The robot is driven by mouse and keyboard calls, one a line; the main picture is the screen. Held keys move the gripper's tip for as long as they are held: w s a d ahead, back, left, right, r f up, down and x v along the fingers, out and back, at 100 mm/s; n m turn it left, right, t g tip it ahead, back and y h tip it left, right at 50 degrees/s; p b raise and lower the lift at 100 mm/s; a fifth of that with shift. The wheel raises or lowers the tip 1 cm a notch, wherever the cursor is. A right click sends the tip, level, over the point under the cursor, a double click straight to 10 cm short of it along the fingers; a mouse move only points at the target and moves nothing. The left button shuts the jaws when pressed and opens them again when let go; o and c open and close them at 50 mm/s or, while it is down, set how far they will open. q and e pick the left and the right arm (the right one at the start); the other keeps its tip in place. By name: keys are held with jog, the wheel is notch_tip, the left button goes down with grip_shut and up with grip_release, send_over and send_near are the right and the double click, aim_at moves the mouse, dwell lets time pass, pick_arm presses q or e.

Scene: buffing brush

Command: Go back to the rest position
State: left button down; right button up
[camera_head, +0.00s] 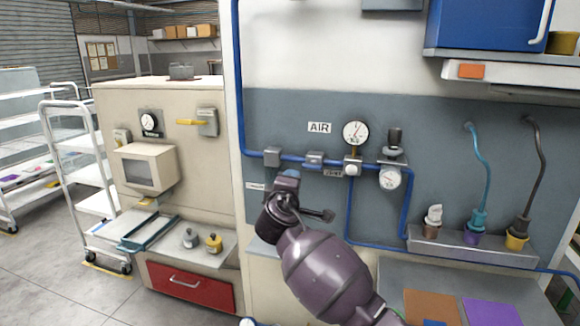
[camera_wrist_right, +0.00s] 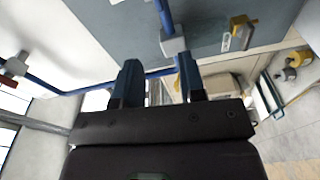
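My right arm reaches in from the bottom of the head view. Its right gripper (camera_head: 287,178) is in front of the wall panel, just below the blue air pipe (camera_head: 330,164). In the right wrist view, the two dark blue fingers of the right gripper (camera_wrist_right: 158,65) stand apart with nothing visible between them. The blue pipe (camera_wrist_right: 90,88) runs behind the fingers there; I cannot tell how close they are to it. My left gripper is in neither view.
Pressure gauges (camera_head: 355,133) and valves sit along the pipe to the right. A beige cabinet (camera_head: 180,90) with a red drawer (camera_head: 190,288) stands at left, beside a white cart (camera_head: 75,150). A shelf with cups (camera_head: 470,243) is at right. Floor at lower left is clear.

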pick_arm(q)
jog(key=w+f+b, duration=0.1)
jog(key=b, duration=0.1)
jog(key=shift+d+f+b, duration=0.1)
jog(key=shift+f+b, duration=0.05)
jog(key=shift+b, duration=0.2)
pick_arm(e)
jog(key=s+d+f+m+g+y, duration=0.1)
jog(key=s+d+f+m, duration=0.3)
jog(key=s+d+f, duration=0.4)
jog(key=s+d+f+m+g+y, duration=0.1)
jog(key=s+d+f+m+g, duration=0.2)
jog(key=s+d+f, duration=0.6)
jog(key=s+d+f+m+g+y, duration=0.1)
jog(key=s+d+f+m, duration=0.5)
jog(key=s+f, duration=1.6)
jog(key=s+d+g, duration=0.1)
jog(key=s+d, duration=0.2)
jog(key=shift+s+d+f+m, duration=0.15)
jog(key=shift+s+f+m, duration=0.15)
jog(key=shift+f, duration=0.05)
